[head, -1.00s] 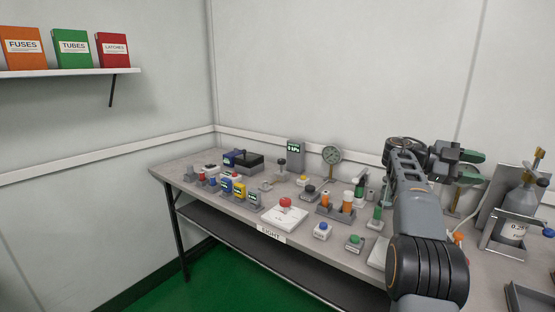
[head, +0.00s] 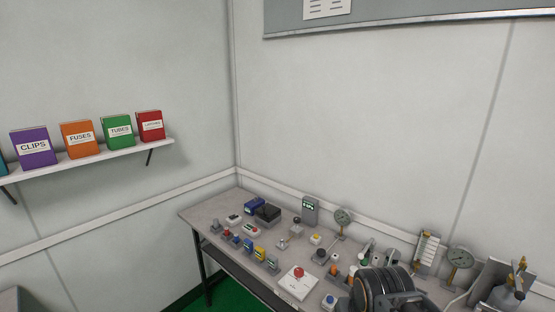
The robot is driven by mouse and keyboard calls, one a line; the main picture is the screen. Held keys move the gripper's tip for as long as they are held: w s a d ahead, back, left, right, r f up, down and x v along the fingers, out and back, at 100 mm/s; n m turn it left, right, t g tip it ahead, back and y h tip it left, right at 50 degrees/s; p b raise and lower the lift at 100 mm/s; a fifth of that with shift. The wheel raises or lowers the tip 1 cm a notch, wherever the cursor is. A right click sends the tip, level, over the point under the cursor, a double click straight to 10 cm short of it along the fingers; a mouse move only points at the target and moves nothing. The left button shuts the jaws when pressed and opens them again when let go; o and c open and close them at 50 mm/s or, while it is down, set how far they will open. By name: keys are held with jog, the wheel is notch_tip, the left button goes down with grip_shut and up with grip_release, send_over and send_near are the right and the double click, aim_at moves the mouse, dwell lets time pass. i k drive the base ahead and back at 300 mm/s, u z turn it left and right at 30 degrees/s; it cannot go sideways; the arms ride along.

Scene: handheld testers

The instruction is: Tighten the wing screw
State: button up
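I cannot pick out a wing screw in this view; the devices on the bench are small, and my arm covers part of the right side. My arm (head: 385,290) shows at the bottom edge as a dark ribbed joint. My gripper is not in view, so neither its fingers nor anything in them can be seen.
The grey bench (head: 208,212) runs along the wall with several small testers. A red button on a white plate (head: 298,284) is near the front edge. Gauges (head: 460,257) and a bottle with a brass fitting (head: 515,285) stand at the right. A box shelf (head: 90,158) hangs left.

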aim_at(523, 265)
jog(key=z, duration=1.7)
jog(key=k, duration=0.6)
jog(key=z, duration=0.45)
jog(key=i, duration=1.05)
jog(key=u, duration=0.7)
